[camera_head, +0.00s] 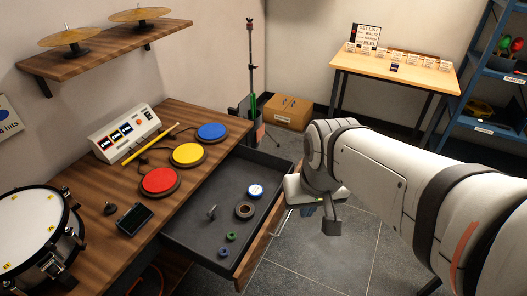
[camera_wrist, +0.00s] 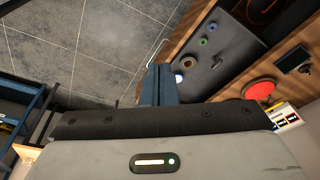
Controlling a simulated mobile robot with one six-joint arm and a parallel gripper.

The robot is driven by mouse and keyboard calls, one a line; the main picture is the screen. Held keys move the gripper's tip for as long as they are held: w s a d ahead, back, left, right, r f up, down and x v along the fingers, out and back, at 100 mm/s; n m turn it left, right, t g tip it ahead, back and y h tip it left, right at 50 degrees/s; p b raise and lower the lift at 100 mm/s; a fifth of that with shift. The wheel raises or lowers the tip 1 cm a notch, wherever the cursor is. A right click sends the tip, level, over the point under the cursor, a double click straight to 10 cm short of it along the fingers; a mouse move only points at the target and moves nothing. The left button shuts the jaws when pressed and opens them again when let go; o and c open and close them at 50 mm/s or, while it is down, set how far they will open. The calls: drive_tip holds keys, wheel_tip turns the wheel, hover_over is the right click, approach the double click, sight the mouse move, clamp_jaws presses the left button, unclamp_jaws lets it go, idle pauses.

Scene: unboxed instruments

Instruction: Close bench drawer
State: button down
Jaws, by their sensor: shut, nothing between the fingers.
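The bench drawer (camera_head: 205,225) is pulled out from the wooden bench (camera_head: 100,195), its dark tray exposed. It holds a roll of tape, a white-and-blue round item, small green and blue rings and a small metal piece. Its wooden front (camera_head: 255,250) has a pale bar handle, which also shows in the wrist view (camera_wrist: 156,50). My gripper (camera_head: 331,224) is shut and empty, just outside the drawer front, to its right. In the wrist view, the closed fingers (camera_wrist: 158,72) appear close to the handle; I cannot tell whether they touch it.
Red, yellow and blue pads (camera_head: 187,154), a drum (camera_head: 35,230) and a white device (camera_head: 125,133) sit on the bench. A cardboard box (camera_head: 292,112) and a stand are behind. A table (camera_head: 395,75) and blue shelf (camera_head: 470,90) stand at right. The tiled floor before the drawer is clear.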

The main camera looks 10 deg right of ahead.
drive_tip(key=w+d+f+m+y+b, duration=0.25)
drive_tip(key=w+f+m+b, duration=0.3)
drive_tip(key=f+m, duration=0.4)
drive_tip(key=w+d+f+m+y+b, duration=0.2)
drive_tip(key=w+f+m+y+b, duration=0.3)
drive_tip(key=f+m, duration=0.4)
drive_tip(key=m+t+b, duration=0.3)
drive_tip(key=m+b, duration=0.2)
drive_tip(key=m, duration=0.2)
approach(275, 215)
wheel_tip(275, 215, down, 4)
drive_tip(key=w+a, duration=0.1)
drive_tip(key=a, duration=0.2)
drive_tip(key=shift+w+n, duration=0.35)
drive_tip(key=shift+w, duration=0.05)
drive_tip(key=shift+w+a, duration=0.3)
drive_tip(key=shift+a, duration=0.05)
drive_tip(key=shift+a, duration=0.15)
drive_tip(key=shift+w, duration=0.15)
